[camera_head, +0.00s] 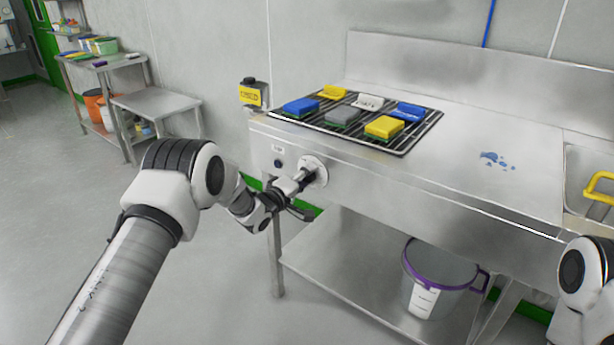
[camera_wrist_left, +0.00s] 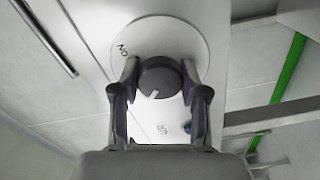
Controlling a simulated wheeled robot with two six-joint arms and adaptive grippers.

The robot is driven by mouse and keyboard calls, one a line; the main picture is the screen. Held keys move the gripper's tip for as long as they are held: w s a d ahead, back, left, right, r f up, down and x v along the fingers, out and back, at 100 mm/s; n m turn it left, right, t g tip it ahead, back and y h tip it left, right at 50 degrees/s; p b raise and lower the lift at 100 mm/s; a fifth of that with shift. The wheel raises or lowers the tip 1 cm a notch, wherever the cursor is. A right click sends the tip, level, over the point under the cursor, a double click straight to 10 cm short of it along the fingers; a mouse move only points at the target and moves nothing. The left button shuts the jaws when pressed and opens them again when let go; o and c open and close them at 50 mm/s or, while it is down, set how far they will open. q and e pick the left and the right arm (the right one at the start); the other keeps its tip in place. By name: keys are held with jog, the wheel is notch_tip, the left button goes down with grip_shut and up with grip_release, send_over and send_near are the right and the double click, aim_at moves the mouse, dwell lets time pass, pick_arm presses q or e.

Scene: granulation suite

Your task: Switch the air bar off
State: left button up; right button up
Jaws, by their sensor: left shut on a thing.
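A dark round knob (camera_wrist_left: 158,77) with a white pointer mark sits on a round white dial plate (camera_wrist_left: 165,32) in the left wrist view. "ON" is printed at the plate's upper left, and a small label below the knob is hard to read. The pointer mark points down and slightly left. My left gripper (camera_wrist_left: 159,82) is shut on the knob, one finger on each side. In the head view, the dial plate (camera_head: 316,166) is on the bench's front panel, and my left gripper (camera_head: 302,180) hides most of the knob. My right gripper is out of view.
The steel bench (camera_head: 480,150) carries a black wire rack (camera_head: 360,130) with blue, yellow, grey and white blocks. A purple-rimmed bucket (camera_head: 432,285) stands on the lower shelf. The floor at left is clear.

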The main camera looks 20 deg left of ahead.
pick_arm(q)
jog(key=shift+r, duration=0.1)
dwell(0.3)
jog(key=o, duration=1.1)
jog(key=shift+o, duration=0.2)
jog(key=v, duration=1.2)
